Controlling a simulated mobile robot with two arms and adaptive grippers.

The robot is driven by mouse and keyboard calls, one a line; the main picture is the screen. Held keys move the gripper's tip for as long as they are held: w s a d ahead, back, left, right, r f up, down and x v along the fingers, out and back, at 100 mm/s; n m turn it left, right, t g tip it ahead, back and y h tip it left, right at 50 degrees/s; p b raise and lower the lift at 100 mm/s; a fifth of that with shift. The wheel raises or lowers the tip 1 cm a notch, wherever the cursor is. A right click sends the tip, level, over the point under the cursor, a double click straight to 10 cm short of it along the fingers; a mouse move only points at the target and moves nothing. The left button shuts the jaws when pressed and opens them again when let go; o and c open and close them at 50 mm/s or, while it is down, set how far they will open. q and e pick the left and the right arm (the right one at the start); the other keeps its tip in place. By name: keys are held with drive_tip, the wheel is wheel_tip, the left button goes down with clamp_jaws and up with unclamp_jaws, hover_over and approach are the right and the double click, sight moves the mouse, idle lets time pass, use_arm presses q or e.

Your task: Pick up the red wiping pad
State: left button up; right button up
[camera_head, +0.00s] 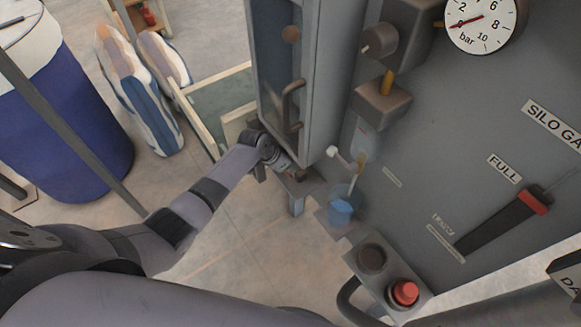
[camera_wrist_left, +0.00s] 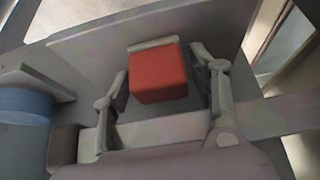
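The red wiping pad (camera_wrist_left: 159,80) shows in the left wrist view as a red block with a grey strip along its far top edge. It lies on a grey surface between the two fingers of my left gripper (camera_wrist_left: 164,82). The fingers are spread, one on each side of the pad, with a visible gap on the right; whether the left finger touches it I cannot tell. In the head view my left arm reaches to a low spot beside the grey cabinet, and its gripper (camera_head: 290,172) is mostly hidden there. The pad is hidden in that view. My right gripper is not in view.
The grey cabinet (camera_head: 335,80) with a door handle stands close to my left wrist. A blue cup (camera_head: 341,212) stands to its right. A red button (camera_head: 404,292) and a lever (camera_head: 505,220) are on the right. A blue drum (camera_head: 70,130) stands left.

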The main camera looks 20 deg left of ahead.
use_arm(q)
drive_tip(key=c, duration=0.9)
drive_tip(key=shift+r, duration=0.1)
drive_tip(key=shift+r, duration=0.15)
drive_tip(key=s+a, duration=1.1)
drive_tip(key=s, duration=0.3)
drive_tip(key=shift+s+b, duration=0.15)
drive_tip(key=shift+b, duration=0.15)
